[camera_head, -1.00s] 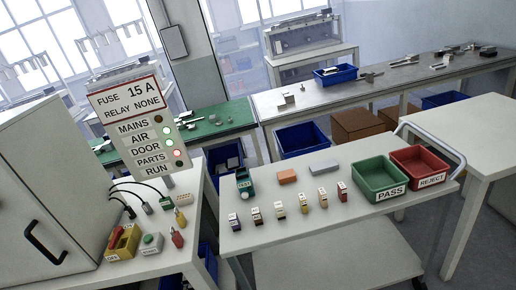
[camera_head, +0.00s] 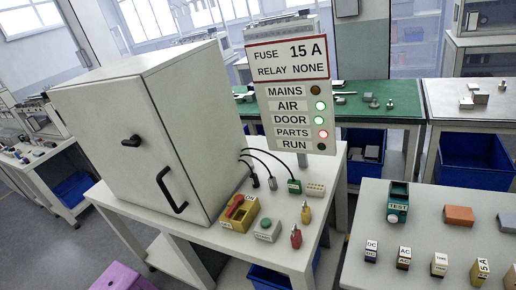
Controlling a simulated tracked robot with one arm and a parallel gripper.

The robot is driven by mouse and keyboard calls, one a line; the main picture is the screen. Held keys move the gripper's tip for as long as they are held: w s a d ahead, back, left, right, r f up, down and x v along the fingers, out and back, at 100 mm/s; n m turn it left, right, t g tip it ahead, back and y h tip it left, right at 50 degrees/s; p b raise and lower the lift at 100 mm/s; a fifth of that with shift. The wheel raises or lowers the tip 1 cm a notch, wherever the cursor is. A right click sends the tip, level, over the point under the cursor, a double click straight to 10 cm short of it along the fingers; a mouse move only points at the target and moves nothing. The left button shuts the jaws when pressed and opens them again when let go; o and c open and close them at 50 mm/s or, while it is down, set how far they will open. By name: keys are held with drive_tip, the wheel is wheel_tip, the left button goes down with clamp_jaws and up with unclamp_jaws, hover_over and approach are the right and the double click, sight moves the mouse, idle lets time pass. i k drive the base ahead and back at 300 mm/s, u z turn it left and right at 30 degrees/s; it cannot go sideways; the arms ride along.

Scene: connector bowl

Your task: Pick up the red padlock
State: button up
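A small red piece (camera_head: 296,238), which looks like the red padlock, stands near the front right of the white table (camera_head: 188,238) with the cabinet. It is narrow at the top; its fine shape is too small to make out. A similar yellow piece (camera_head: 306,213) stands just behind it. A grey box with a green button (camera_head: 267,230) is to its left. My gripper is not in view, so its state does not show.
A white cabinet (camera_head: 130,140) fills the table's left part. A yellow switch block with a red handle (camera_head: 239,212) and cabled connectors (camera_head: 293,186) sit beside it. A sign panel (camera_head: 290,90) rises behind. Another table (camera_head: 415,210) with small parts is at right. A purple stool (camera_head: 118,277) is at lower left.

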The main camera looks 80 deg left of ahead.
sight(296, 238)
drive_tip(key=u, duration=1.75)
drive_tip(key=k, duration=0.5)
drive_tip(key=i, duration=0.55)
drive_tip(key=z, duration=0.15)
